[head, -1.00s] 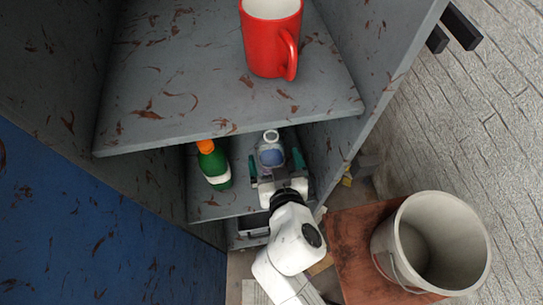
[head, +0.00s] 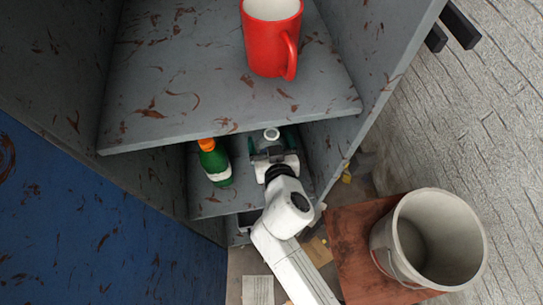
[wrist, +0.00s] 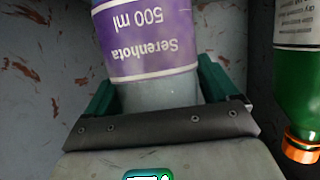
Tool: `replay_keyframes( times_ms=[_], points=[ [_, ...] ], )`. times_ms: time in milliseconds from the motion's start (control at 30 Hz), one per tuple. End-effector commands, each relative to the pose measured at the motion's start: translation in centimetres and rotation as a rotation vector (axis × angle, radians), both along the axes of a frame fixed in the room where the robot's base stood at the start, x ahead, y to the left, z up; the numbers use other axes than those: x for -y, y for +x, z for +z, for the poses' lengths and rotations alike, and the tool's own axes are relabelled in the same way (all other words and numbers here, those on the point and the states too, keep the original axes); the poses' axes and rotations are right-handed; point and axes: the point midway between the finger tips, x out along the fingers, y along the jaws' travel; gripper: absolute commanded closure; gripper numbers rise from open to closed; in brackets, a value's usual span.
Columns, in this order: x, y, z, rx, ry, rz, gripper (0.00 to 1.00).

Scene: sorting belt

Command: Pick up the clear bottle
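The clear bottle has a white cap (head: 271,135) that shows above my gripper (head: 272,150) in the head view, on the lower shelf. In the wrist view the bottle (wrist: 150,45) has a purple label reading "500 ml" and lies between the two green fingers of my gripper (wrist: 158,90). The fingers are spread, one on each side of the bottle. Whether they touch it I cannot tell. Most of the bottle's body is hidden by my gripper in the head view.
A green bottle with an orange cap (head: 215,163) stands just left of the clear bottle; it is at the right in the wrist view (wrist: 298,85). The upper shelf (head: 200,90) overhangs and holds a red mug (head: 270,45). A grey bucket (head: 428,245) stands at the right.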

Motion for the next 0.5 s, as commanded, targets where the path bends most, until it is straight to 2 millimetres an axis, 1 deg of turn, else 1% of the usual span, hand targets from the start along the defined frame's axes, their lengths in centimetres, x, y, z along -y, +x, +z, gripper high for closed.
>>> replay_keyframes(
  times_ms=[33, 67, 500],
  points=[
    [0.00, -0.01, 0.00, 0.000, 0.000, 0.000, 0.18],
    [0.00, -0.01, 0.00, 0.000, 0.000, 0.000, 0.21],
    [0.01, -0.02, 0.02, 0.000, 0.000, 0.000, 0.63]
  ],
)
